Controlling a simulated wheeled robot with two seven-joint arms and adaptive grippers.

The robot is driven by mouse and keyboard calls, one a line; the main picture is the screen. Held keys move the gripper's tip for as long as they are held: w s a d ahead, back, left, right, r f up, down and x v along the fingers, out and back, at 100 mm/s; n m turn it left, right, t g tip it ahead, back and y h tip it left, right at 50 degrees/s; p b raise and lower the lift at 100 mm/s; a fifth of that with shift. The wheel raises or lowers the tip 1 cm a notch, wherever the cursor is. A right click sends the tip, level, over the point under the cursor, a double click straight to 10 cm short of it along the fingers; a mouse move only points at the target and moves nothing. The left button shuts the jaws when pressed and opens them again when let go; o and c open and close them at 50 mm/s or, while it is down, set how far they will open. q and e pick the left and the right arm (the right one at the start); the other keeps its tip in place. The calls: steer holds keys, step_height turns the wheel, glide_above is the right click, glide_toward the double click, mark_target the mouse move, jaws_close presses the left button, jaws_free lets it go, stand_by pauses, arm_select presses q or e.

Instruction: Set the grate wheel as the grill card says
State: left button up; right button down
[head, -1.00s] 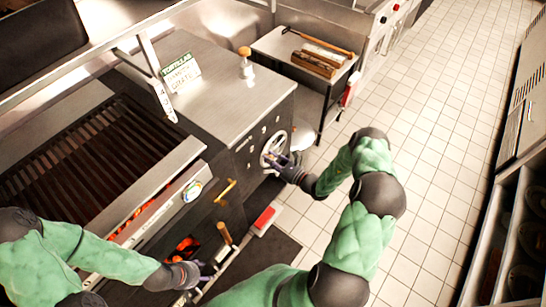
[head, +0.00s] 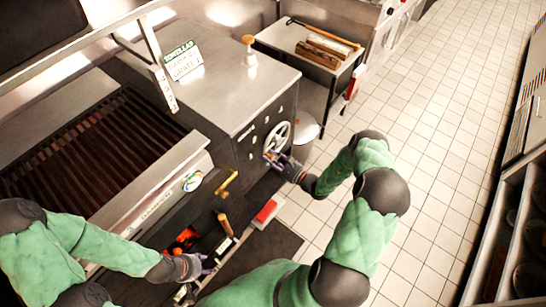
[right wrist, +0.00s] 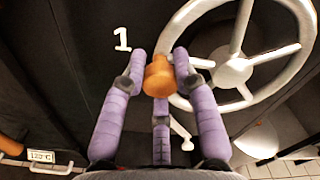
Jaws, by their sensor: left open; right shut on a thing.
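The grate wheel (head: 278,135), pale with spokes, is on the front of the steel cabinet; it fills the upper right of the right wrist view (right wrist: 300,62). My right gripper (head: 273,157) is shut on the wheel's orange knob (right wrist: 158,77), at the rim's left side in the wrist view. A white "1" (right wrist: 122,40) is on the dark panel left of the knob. The grill card (head: 183,60) stands on the cabinet top; its heading reads "TORTILLAS", and a lower line seems to read "GRATE" with a blurred figure. My left gripper (head: 205,267) is open and empty, low before the grill.
The grill grate (head: 85,150) is at left, above an opening with glowing coals (head: 182,240). A red block (head: 265,211) lies low on the floor side. A side table (head: 290,40) stands behind. The tiled floor at right is clear.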

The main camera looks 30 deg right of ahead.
steer(key=shift+s+a+f, duration=0.2)
steer(key=shift+a+f, duration=0.05)
steer(key=shift+a, duration=0.05)
steer(key=c, duration=0.9)
jaws_free()
steer(key=shift+r, duration=0.15)
steer(key=shift+w+d, duration=0.1)
steer(key=shift+s+d, duration=0.2)
steer(key=v, duration=1.1)
steer(key=shift+s, duration=0.3)
steer(key=shift+d, duration=0.1)
